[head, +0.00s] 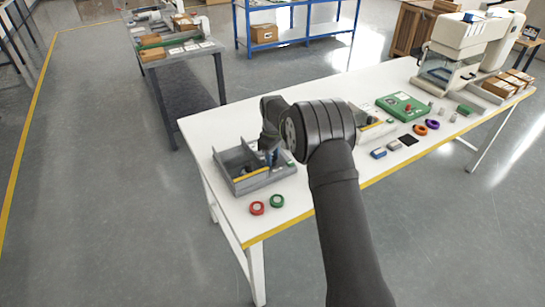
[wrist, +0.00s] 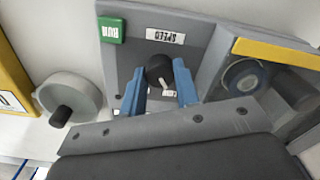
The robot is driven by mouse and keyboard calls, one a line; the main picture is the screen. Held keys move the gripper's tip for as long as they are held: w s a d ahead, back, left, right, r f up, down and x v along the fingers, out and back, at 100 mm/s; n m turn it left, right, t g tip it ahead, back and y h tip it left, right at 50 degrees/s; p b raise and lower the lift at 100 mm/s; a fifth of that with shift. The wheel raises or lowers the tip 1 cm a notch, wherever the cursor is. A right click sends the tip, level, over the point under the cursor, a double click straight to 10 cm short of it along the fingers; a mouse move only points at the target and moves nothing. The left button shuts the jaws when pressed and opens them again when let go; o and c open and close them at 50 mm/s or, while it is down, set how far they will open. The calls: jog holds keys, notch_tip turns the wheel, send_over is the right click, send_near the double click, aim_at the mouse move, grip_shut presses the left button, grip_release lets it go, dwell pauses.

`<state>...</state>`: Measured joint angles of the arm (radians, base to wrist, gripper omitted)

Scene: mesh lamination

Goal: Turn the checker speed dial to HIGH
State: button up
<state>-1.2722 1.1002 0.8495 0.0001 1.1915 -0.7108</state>
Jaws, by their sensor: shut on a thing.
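The black speed dial (wrist: 158,69) sits on a grey panel (wrist: 140,52) below an upside-down SPEED label (wrist: 165,36) in the wrist view. A small white mark shows near the dial's lower edge; I cannot tell which setting it points to. My gripper (wrist: 160,88) has its two blue fingers on either side of the dial, shut on it. In the head view my gripper (head: 271,157) is down at the right part of a grey checker unit (head: 236,188) with a yellow strip. The dial is hidden there by my arm.
In the wrist view, a green RUN label (wrist: 111,30) is beside the dial, and a round grey part (wrist: 68,98) is at left. In the head view, red (head: 257,208) and green (head: 277,201) rolls lie near the white table's (head: 205,125) front edge.

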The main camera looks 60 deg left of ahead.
jog(key=m, duration=1.3)
jog(key=shift+m, duration=0.4)
dwell(0.6)
jog(key=o, duration=1)
jog(key=shift+c, duration=0.2)
jog(key=shift+r, duration=0.1)
notch_tip(320, 180, up, 17)
jog(key=shift+r, duration=0.15)
notch_tip(320, 180, down, 18)
jog(key=shift+r, duration=0.25)
